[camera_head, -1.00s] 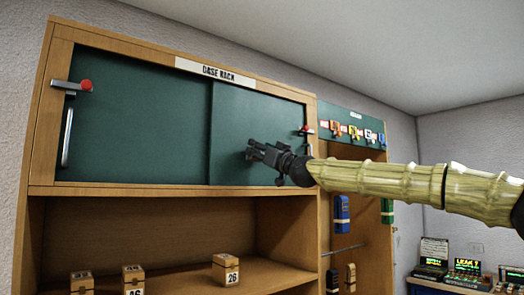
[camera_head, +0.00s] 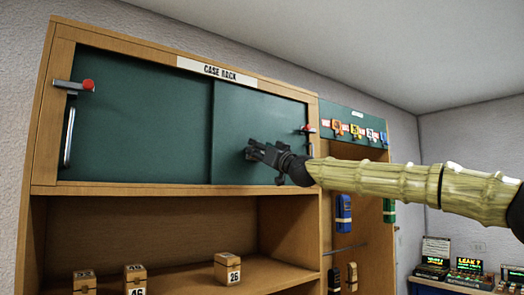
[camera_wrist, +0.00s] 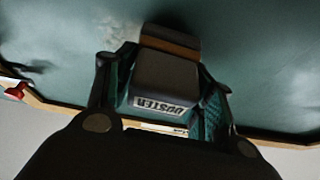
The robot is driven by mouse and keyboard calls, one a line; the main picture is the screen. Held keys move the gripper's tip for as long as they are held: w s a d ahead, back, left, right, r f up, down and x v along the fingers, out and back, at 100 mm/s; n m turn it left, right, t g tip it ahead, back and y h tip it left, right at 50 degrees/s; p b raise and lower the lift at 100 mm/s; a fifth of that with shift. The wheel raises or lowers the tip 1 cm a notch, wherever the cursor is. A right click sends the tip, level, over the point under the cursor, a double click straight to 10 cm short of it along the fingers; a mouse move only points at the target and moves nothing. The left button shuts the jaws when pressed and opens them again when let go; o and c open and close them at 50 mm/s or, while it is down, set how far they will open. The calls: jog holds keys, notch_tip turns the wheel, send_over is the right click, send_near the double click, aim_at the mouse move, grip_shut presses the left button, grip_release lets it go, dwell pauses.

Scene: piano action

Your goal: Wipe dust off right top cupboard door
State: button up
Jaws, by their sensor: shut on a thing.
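The right top cupboard door (camera_head: 262,112) is a dark green panel in a wooden frame. My gripper (camera_head: 254,150) is in front of its middle right part. In the wrist view my gripper (camera_wrist: 160,95) is shut on a dark block labelled "DUSTER" (camera_wrist: 165,80), with a brown band and dark pad on its far side. The pad is at the door's surface (camera_wrist: 255,50); I cannot tell whether it touches. A pale dusty patch (camera_wrist: 120,32) shows on the door, left of the pad. My arm and gripper hide part of the door in the head view.
The left door (camera_head: 140,115) has a metal handle and a red-knobbed latch (camera_head: 87,85). Another red-knobbed latch (camera_head: 307,129) is at the right door's edge, close to my arm. Numbered wooden boxes (camera_head: 228,268) stand on the shelf below.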

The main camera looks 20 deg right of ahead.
jog(key=shift+w, duration=0.3)
jog(key=w+d, duration=0.2)
jog(key=d, duration=0.5)
jog(key=shift+w, duration=0.3)
dwell(0.7)
jog(key=shift+s+a+b, duration=0.3)
jog(key=shift+a+b, duration=0.3)
jog(key=shift+a, duration=0.3)
jog(key=shift+s+a+b, duration=0.3)
jog(key=shift+a+b, duration=0.25)
jog(key=shift+a, duration=0.3)
jog(key=shift+a, duration=0.1)
